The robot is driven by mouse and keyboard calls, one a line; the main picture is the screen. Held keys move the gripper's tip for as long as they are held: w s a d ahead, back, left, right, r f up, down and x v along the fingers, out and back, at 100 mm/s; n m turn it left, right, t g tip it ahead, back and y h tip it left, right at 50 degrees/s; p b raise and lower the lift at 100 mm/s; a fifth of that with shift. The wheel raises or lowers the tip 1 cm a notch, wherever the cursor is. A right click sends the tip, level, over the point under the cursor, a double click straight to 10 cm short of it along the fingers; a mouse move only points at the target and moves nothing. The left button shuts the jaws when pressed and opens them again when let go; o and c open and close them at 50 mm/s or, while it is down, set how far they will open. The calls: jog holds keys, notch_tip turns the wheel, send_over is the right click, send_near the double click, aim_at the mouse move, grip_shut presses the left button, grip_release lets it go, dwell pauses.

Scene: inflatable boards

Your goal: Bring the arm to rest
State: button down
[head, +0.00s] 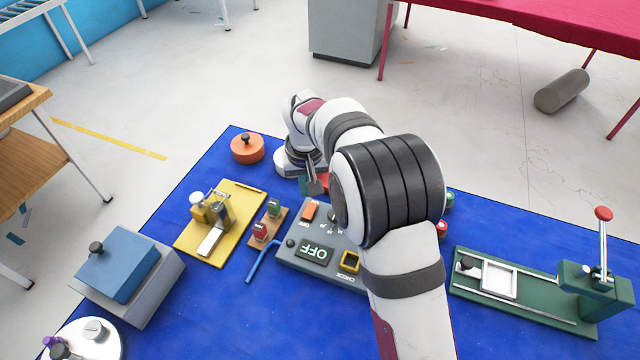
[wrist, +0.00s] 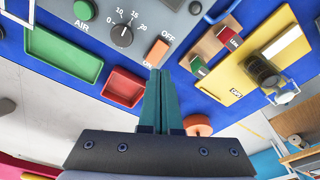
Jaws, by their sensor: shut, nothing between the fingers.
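My gripper (head: 314,187) is over the far part of the blue mat (head: 225,322), just beyond the grey control panel (head: 289,257). My white and black arm reaches from the lower right and hides part of the panel and mat. In the wrist view my gripper (wrist: 160,75) has its two dark teal fingers together, with nothing between them. The fingertips appear beside the panel's orange switch (wrist: 157,53) and a red tray (wrist: 123,87); I cannot tell whether they touch anything. The panel's display reads OFF.
A yellow board (head: 235,238) with a clamp, a small brown board (head: 270,228) and a blue hook-shaped piece (head: 257,262) lie left of the panel. An orange knobbed disc (head: 247,149) is at the far left. A green lever press (head: 530,305) stands right; a blue box (head: 118,263) near left.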

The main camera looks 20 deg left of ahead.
jog(key=s+d+r+m+g, duration=0.1)
jog(key=s+d+r+m, duration=0.2)
jog(key=s+d+r, duration=0.5)
jog(key=s+d+r+m, duration=0.1)
jog(key=d+r+m, duration=0.2)
jog(key=d, duration=0.8)
jog(key=s+d+m, duration=0.2)
jog(key=s+d, duration=0.2)
jog(key=s, duration=0.5)
jog(key=s+d+m+y, duration=0.1)
jog(key=s+d+m, duration=0.2)
jog(key=s, duration=0.6)
jog(key=shift+s+d+f+m+g, duration=0.3)
jog(key=shift+s+d+f+g, duration=0.1)
jog(key=shift+d, duration=0.45)
